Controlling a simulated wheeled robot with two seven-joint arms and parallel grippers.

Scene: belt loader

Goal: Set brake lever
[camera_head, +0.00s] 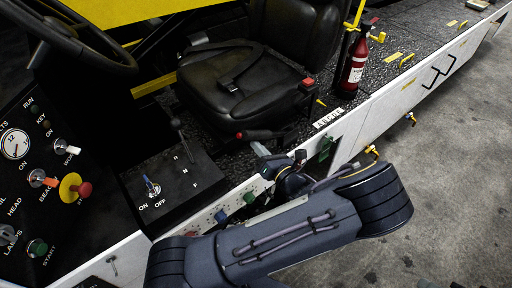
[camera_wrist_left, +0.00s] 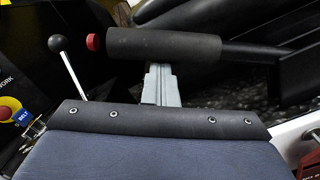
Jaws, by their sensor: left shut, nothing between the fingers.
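The brake lever (camera_head: 262,134) is a black grip with a red end button, lying roughly level beside the seat's front corner in the head view. In the left wrist view the lever's grip (camera_wrist_left: 165,45) crosses the upper middle, with its red button at the left end. My left gripper (camera_head: 258,147) has its grey fingers together and empty, just below the grip in the head view. In the wrist view the left gripper's fingers (camera_wrist_left: 158,72) reach up to the grip's lower edge; the grip seems to cover their tips. I cannot tell whether they touch. My right gripper is not in view.
A gear lever (camera_head: 177,124) with a black knob stands left of the brake lever. The black seat (camera_head: 245,85) is behind it. A control panel (camera_head: 60,200) and steering wheel (camera_head: 80,45) are at left. A red fire extinguisher (camera_head: 355,65) stands right of the seat.

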